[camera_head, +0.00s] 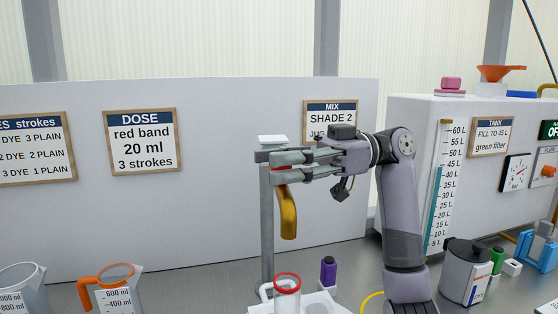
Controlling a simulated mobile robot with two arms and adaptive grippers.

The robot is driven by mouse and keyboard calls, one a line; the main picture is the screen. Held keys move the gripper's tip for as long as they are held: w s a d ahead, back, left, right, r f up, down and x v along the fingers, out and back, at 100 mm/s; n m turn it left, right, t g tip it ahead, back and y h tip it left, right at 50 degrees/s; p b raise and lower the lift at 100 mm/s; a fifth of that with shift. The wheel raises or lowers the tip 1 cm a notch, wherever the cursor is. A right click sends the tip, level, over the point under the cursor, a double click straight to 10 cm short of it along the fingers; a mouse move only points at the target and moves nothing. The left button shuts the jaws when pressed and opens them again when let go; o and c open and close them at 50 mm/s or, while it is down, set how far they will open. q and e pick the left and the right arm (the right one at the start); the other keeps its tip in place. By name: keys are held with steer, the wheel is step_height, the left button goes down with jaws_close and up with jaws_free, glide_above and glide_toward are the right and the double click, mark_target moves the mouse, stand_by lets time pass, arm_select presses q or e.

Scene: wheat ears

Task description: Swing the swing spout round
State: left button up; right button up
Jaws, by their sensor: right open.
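The swing spout (288,215) is a gold, downward-bent tube beside a grey upright post (267,230) with a white cap (272,140). Its lower end hangs above and to the right of the post's foot. My right gripper (275,168) reaches in from the right, at the top of the spout, with its fingers pointing left. The fingers are open, one above the other, with a small red part showing between them. They hide the spout's upper end, and I cannot tell whether they touch it. My left gripper is not in view.
A clear cup with a red rim (287,284) stands below the spout, with a purple bottle (328,271) beside it. An orange-handled jug (115,288) stands at the lower left. A white tank unit (405,150) stands on the right. Signs hang on the back panel (225,190).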

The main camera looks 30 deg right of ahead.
steer(key=s+d, duration=0.2)
steer(key=d, duration=1)
steer(key=shift+s, duration=0.15)
steer(key=shift+a, duration=0.1)
